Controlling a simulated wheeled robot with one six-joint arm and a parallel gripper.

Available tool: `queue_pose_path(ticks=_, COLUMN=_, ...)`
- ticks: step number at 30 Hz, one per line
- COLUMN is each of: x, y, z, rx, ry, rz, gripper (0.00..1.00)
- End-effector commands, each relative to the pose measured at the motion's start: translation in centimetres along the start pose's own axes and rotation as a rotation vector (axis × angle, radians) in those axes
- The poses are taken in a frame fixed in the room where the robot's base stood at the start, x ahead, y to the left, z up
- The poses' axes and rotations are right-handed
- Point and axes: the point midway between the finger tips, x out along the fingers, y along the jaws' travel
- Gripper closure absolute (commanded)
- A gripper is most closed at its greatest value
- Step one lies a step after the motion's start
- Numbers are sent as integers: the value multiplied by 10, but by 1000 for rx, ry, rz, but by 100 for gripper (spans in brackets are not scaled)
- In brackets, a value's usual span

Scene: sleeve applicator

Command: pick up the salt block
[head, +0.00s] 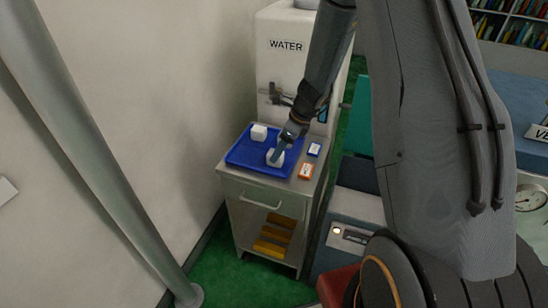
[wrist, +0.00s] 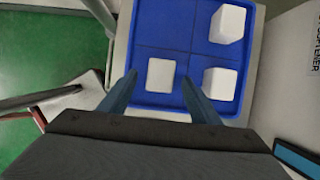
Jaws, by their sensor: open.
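A blue tray (head: 240,159) sits on top of a small grey cabinet. In the wrist view the tray (wrist: 185,12) holds three plain white blocks: one (wrist: 160,75) between my fingertips, one (wrist: 220,83) to the right and one (wrist: 228,24) at the upper right. I see no marking that tells which is the salt block. In the head view one white block (head: 259,132) shows at the back and another (head: 275,157) is partly covered by my gripper. My gripper (wrist: 159,77) is open, with a finger on either side of the first block. I cannot tell whether they touch it.
A blue-and-white packet (head: 314,150) and an orange packet (head: 306,171) lie right of the tray on the cabinet. A white tank labelled WATER (head: 286,75) stands behind. A grey pipe (head: 95,150) rises at the left. Green floor (head: 240,276) shows around the cabinet.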

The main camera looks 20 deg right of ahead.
Motion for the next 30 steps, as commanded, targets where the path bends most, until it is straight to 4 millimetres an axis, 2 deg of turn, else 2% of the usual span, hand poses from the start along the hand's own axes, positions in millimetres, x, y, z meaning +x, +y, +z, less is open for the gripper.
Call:
queue_pose_path(ticks=9, x=34, y=0, z=3, rx=-3, ry=1, rz=2, gripper=43)
queue_pose_path(ticks=19, x=39, y=0, z=3, rx=-4, ry=0, rz=1, gripper=45)
queue_pose_path(ticks=27, x=38, y=-1, z=3, rx=-3, ry=0, rz=1, gripper=90)
queue_pose_path(ticks=28, x=38, y=-1, z=3, rx=-3, ry=0, rz=1, gripper=94)
queue_pose_path(ticks=30, x=38, y=-1, z=3, rx=-3, ry=0, rz=0, gripper=94)
